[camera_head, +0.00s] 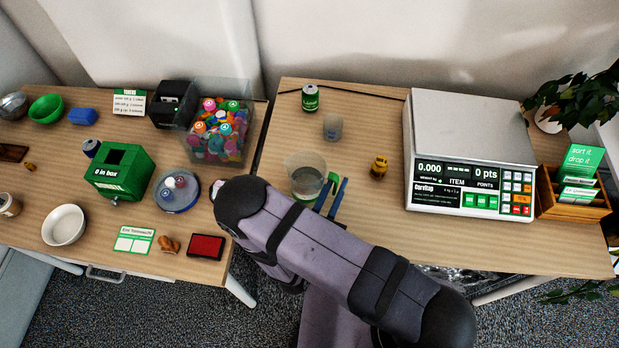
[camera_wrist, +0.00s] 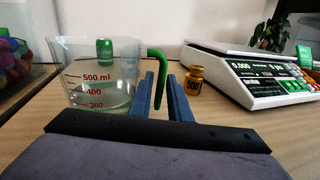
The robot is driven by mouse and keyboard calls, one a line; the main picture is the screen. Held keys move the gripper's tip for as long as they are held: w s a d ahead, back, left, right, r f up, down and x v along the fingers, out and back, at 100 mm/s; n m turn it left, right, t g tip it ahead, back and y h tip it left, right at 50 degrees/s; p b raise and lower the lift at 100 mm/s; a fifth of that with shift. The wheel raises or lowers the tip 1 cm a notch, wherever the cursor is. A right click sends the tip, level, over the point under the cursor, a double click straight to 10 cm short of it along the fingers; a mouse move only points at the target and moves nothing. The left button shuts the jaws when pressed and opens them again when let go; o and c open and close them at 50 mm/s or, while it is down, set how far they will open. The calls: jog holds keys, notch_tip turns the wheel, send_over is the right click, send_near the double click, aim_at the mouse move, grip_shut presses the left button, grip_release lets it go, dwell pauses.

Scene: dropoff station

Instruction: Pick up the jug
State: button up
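The jug (camera_head: 306,174) is a clear measuring jug with a green handle and red volume marks. My gripper (camera_wrist: 164,82) has two blue fingers, one on each side of the handle's lower part. The fingers look open, with a small gap beside the handle. In the head view my gripper (camera_head: 332,190) is at the jug's right side. Whether either finger touches the handle cannot be told.
A green can (camera_head: 310,97) and a translucent cup (camera_head: 333,126) stand behind the jug. A small brass weight (camera_head: 379,167) stands to its right, before a large scale (camera_head: 467,150). A clear bin of colourful caps (camera_head: 217,120) is on the left table.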

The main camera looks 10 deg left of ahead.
grip_shut()
dwell(1.4)
